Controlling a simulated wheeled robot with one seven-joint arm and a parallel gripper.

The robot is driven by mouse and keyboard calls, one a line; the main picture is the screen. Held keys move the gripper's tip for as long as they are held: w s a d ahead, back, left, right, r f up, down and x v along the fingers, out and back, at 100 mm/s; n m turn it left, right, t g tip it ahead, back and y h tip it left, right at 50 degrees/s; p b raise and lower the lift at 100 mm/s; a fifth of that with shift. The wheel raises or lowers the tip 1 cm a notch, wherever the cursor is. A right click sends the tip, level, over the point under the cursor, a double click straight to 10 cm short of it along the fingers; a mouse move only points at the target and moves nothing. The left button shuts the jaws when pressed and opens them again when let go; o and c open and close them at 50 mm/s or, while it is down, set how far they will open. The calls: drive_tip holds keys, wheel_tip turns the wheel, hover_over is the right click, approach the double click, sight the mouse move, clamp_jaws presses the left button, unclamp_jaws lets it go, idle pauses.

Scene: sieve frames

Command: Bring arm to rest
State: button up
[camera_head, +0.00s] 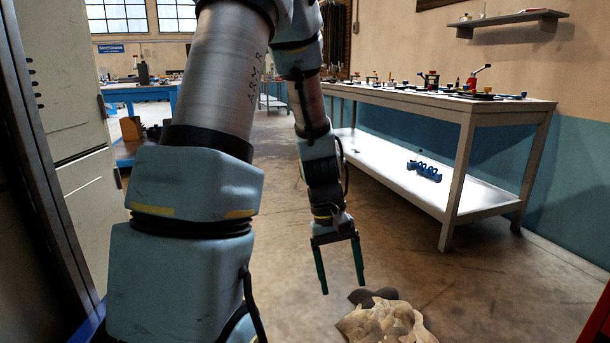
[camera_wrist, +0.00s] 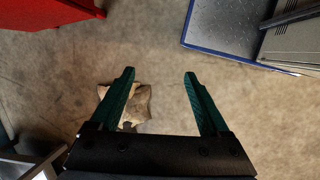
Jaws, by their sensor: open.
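My gripper (camera_head: 341,268) hangs from my arm in front of me, pointing down above the concrete floor. Its two green fingers are apart with nothing between them. In the wrist view my gripper (camera_wrist: 160,75) is also open and empty. A crumpled tan cloth or sack (camera_head: 385,322) lies on the floor below and to the right of the gripper in the head view, with a dark part at its far side. It also shows in the wrist view (camera_wrist: 138,105), partly hidden behind the left finger. The fingers look clear of it.
A long workbench (camera_head: 455,110) with a lower shelf stands right; a blue item (camera_head: 424,170) lies on that shelf. A grey cabinet (camera_head: 65,110) stands close at left. A blue table (camera_head: 140,92) is farther back. A red object (camera_wrist: 45,12) is upper left in the wrist view. Mid-floor is open.

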drive_tip(key=a+r+m+t+y+b, duration=0.25)
drive_tip(key=a+t, duration=0.25)
drive_tip(key=a, duration=0.9)
wheel_tip(320, 180, up, 27)
drive_tip(key=p, duration=2.6)
drive_tip(key=shift+f+g, duration=0.15)
drive_tip(key=shift+g, duration=0.15)
drive_tip(key=shift+h, duration=0.25)
drive_tip(key=shift+c, duration=0.2)
